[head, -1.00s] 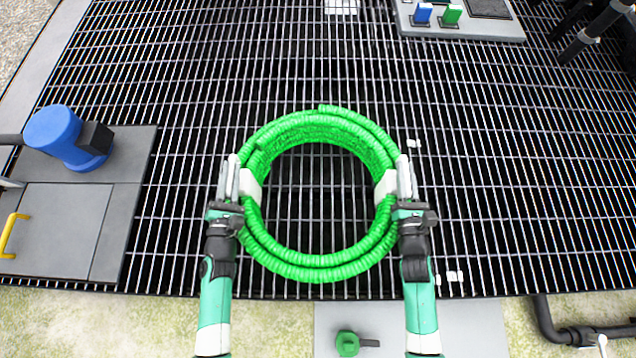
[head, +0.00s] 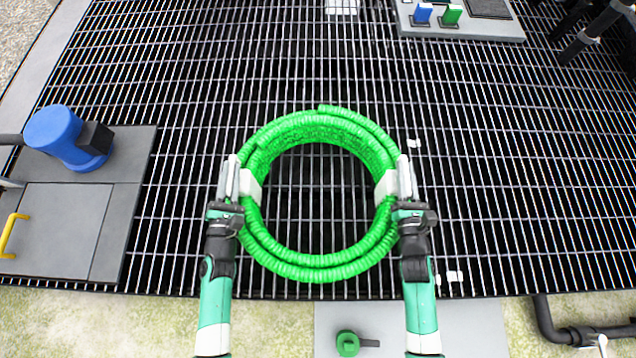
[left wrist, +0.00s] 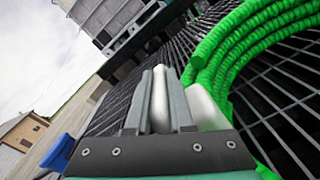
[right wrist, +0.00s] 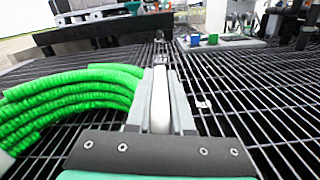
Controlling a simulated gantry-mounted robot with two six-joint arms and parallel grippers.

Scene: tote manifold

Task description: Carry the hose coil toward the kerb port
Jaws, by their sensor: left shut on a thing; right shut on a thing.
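The green hose coil (head: 345,268) is a ring of several stacked turns over the middle of the dark grating, with a white block on its left side (head: 252,187) and right side (head: 386,186). My left gripper (head: 234,177) is shut on the left white block, my right gripper (head: 404,177) on the right one. The coil also shows in the left wrist view (left wrist: 228,45) and the right wrist view (right wrist: 75,95). I cannot tell how high it is above the grating. I cannot tell which fitting is the kerb port.
A grey plate (head: 470,325) with a green valve (head: 347,343) lies below the grating's near edge. A blue cylinder (head: 58,135) stands on a grey panel (head: 65,225) at left. A panel with blue and green switches (head: 490,30) is at the back.

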